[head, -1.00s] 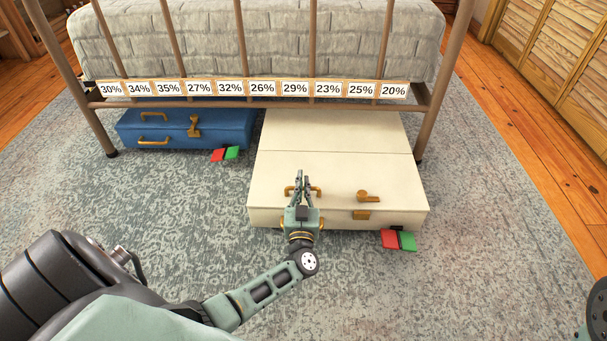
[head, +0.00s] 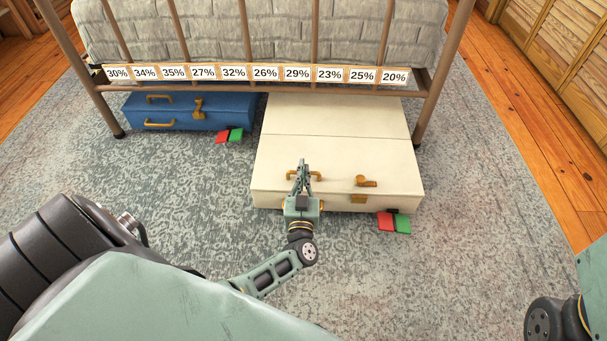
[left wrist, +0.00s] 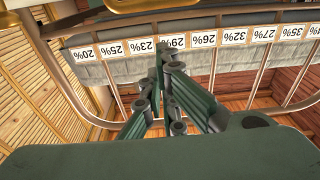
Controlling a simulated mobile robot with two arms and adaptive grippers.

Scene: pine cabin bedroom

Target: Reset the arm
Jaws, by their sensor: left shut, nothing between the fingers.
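My left gripper (head: 302,168) is shut and empty in the head view. It is in front of the cream suitcase (head: 335,117), and its fingertips overlap the brass handle (head: 316,176) in the picture. I cannot tell whether they touch it. The left wrist view shows the gripper (left wrist: 162,60) with its fingers together and nothing between them. My right gripper is not in view; only a part of my right arm shows at the lower right edge of the head view.
A blue suitcase (head: 188,113) lies under the bed frame (head: 280,88) at left. Red and green tags lie by both suitcases. Percentage labels run along the bed's rail. Open carpet (head: 470,240) lies at right, with louvred doors (head: 545,50) beyond.

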